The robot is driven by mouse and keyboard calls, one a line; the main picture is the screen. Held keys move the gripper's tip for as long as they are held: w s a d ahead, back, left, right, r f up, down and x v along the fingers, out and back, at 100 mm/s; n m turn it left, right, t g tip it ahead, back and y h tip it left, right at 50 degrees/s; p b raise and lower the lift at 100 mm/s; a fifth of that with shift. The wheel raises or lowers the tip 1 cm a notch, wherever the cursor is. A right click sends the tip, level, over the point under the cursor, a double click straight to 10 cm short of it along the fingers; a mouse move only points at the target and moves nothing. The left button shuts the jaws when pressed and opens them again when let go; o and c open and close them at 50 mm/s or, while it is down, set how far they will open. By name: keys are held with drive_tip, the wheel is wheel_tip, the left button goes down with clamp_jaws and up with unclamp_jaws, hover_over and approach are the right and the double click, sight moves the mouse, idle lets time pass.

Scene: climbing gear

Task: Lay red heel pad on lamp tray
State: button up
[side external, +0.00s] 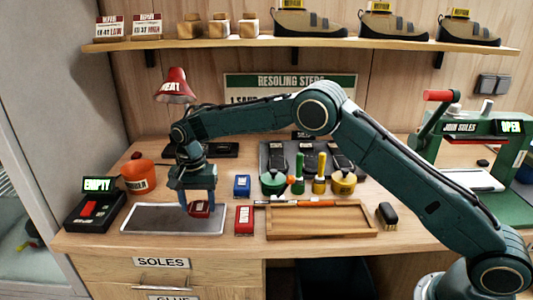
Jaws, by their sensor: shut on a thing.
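My gripper (199,208) points down over the right part of the lamp tray, its blue fingers shut on a small red pad (201,210), which looks like the red heel pad. The fingers hide part of the pad. The lamp tray (150,219) is a flat dark grey tray with a pale rim at the bench's front left. The pad is at or just above the tray surface; I cannot tell whether it touches. The red heat lamp (172,88) is behind and above.
An orange bucket (139,177) and a black device reading EMPTY (95,210) are left. A wooden tray (322,231) and a brush (387,215) lie further right, before a green press (475,140).

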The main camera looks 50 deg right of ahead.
sight(198, 206)
drive_tip(key=shift+f, duration=1.1)
drive_tip(key=shift+f, duration=0.15)
drive_tip(key=o, duration=1)
drive_tip(key=shift+r, duration=6.2)
